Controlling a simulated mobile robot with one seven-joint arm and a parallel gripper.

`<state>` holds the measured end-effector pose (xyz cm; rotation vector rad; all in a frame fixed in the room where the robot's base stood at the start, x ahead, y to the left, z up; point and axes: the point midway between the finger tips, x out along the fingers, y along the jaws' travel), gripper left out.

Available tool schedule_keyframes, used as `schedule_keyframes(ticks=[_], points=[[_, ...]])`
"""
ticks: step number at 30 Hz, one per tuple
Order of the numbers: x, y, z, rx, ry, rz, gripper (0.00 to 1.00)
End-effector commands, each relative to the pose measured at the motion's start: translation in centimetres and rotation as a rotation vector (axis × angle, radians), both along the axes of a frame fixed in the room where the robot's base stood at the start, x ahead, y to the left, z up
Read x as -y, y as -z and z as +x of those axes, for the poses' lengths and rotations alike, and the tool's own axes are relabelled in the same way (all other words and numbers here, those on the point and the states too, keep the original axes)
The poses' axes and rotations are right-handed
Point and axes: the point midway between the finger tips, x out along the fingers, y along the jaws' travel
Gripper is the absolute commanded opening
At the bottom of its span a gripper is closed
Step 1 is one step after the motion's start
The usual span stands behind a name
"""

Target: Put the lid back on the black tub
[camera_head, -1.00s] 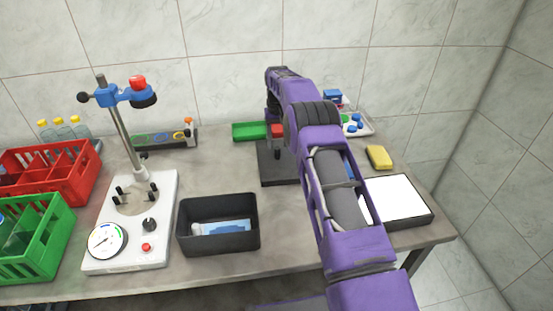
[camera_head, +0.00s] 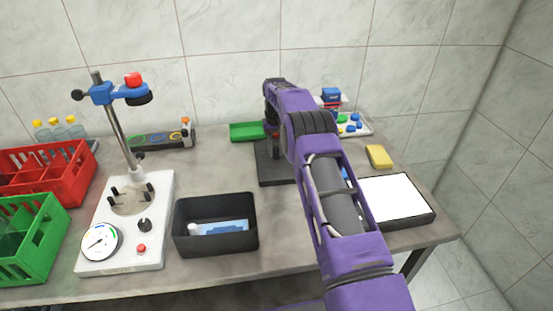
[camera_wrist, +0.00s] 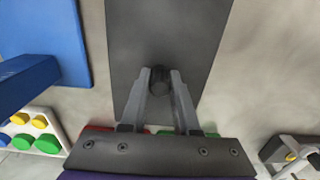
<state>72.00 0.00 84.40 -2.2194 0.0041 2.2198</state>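The black tub (camera_head: 216,241) stands open near the table's front edge in the head view. A light blue piece (camera_head: 222,228) and a small white item (camera_head: 194,230) lie inside it. The lid is a flat dark grey plate (camera_head: 273,176) on the table behind the tub, partly hidden by my arm. In the wrist view the lid (camera_wrist: 205,30) has a round black knob (camera_wrist: 160,78) on top. My gripper (camera_wrist: 160,75) has its fingers on either side of that knob. I cannot tell whether they press on it.
A white press stand (camera_head: 125,250) is left of the tub. Red (camera_head: 45,165) and green crates (camera_head: 30,240) stand far left. A green tray (camera_head: 246,131) and a cap tray (camera_head: 350,126) are behind. A yellow block (camera_head: 378,156) and white-topped box (camera_head: 400,198) are right.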

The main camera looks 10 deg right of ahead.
Motion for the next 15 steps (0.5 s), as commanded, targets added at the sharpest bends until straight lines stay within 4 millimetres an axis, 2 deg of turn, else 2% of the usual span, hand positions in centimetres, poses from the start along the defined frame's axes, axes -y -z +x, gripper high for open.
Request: schedule_keyframes(ticks=[8,15], points=[[0.0,-0.3,0.0,0.001,0.0,0.0,0.0],[0.0,-1.6,0.1,0.002,0.0,0.0,0.0]])
